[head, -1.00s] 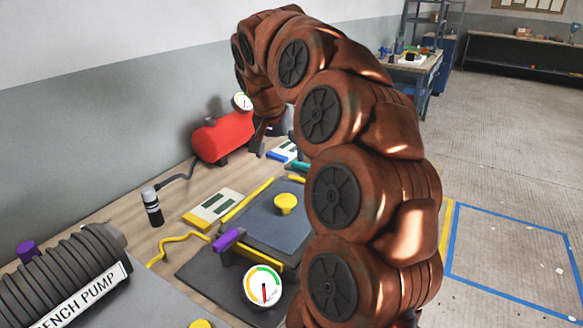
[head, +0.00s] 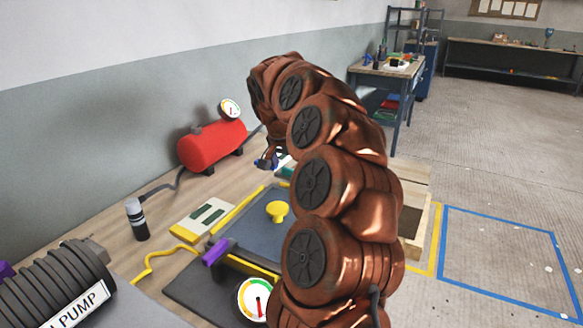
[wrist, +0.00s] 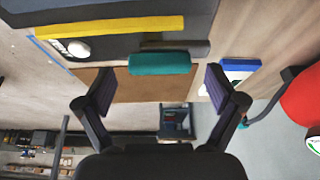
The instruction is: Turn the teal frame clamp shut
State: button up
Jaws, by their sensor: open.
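The teal clamp handle (wrist: 160,63) lies crosswise in the wrist view, beside a dark bar at the frame's edge. My gripper (wrist: 157,88) is open, with one finger on each side below the handle's ends in the picture; the handle is not held. In the head view my gripper (head: 267,161) is small, at the far end of the mould, and the teal clamp is mostly hidden there. The dark mould plate (head: 262,228) has yellow edge strips and a yellow knob (head: 277,211). A purple clamp handle (head: 217,251) sits at its near left corner.
A red tank (head: 212,146) with a gauge stands behind the mould. A yellow-and-white box (head: 203,216), a black-and-white canister (head: 137,219) and the bench pump (head: 58,290) are left. A blue-and-white box (wrist: 238,78) lies right of my fingers in the wrist view.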

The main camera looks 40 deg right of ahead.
jog(key=shift+f, duration=0.25)
jog(key=c, duration=1.1)
